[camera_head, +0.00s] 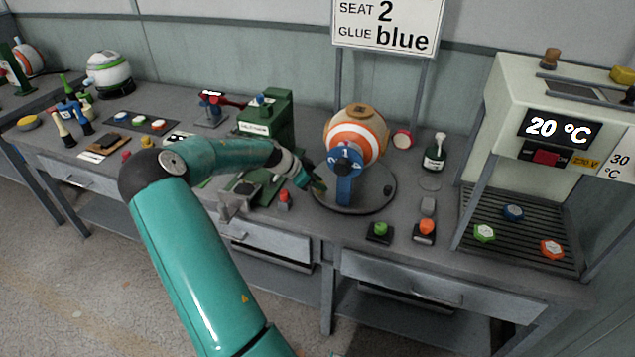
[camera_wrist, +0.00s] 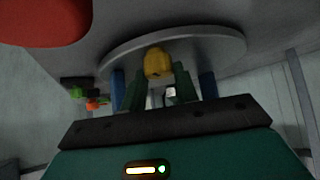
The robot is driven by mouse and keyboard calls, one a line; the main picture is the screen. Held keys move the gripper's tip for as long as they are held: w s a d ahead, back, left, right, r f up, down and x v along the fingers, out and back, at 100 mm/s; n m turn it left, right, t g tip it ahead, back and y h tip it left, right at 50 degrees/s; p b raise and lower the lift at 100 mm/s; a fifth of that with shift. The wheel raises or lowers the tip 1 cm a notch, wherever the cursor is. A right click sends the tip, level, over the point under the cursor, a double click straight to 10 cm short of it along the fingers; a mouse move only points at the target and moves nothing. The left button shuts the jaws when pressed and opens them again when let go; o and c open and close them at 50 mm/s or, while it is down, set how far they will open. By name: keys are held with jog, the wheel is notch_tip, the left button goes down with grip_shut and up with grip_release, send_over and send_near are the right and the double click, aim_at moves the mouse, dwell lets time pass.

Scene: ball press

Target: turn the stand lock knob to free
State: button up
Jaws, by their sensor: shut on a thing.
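The ball stand has blue uprights (camera_head: 344,190) on a round grey base plate (camera_head: 378,201), and carries an orange, white and tan ball (camera_head: 357,135). A blue numbered disc (camera_head: 345,162) sits on its near side. In the wrist view, a yellow knob (camera_wrist: 158,64), seemingly the stand lock knob, lies between my green fingers at the plate. My gripper (camera_wrist: 159,78) is shut on this knob. In the head view, my gripper (camera_head: 314,182) reaches the left side of the stand, and the knob is hidden there. I cannot read the knob's setting.
A green press (camera_head: 266,125) stands left of the stand, with a red-topped button (camera_head: 284,198) in front. Green (camera_head: 380,230) and orange (camera_head: 425,229) buttons are at the front right. A white bottle (camera_head: 434,155) and an oven with a rack (camera_head: 525,235) stand further right.

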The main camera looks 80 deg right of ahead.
jog(key=n+t+h, duration=0.2)
jog(key=n, duration=0.1)
jog(key=shift+s+a+n, duration=0.1)
jog(key=shift+n, duration=0.2)
jog(key=shift+s+n+t+h, duration=0.1)
jog(key=shift+n+t+h, duration=0.6)
jog(key=shift+n+t, duration=0.8)
jog(key=shift+n, duration=0.4)
jog(key=o, duration=1)
jog(key=shift+a, duration=0.1)
jog(key=v, duration=1.3)
jog(key=shift+w+a+r, duration=0.2)
jog(key=shift+w+r, duration=0.05)
jog(key=shift+r, duration=0.05)
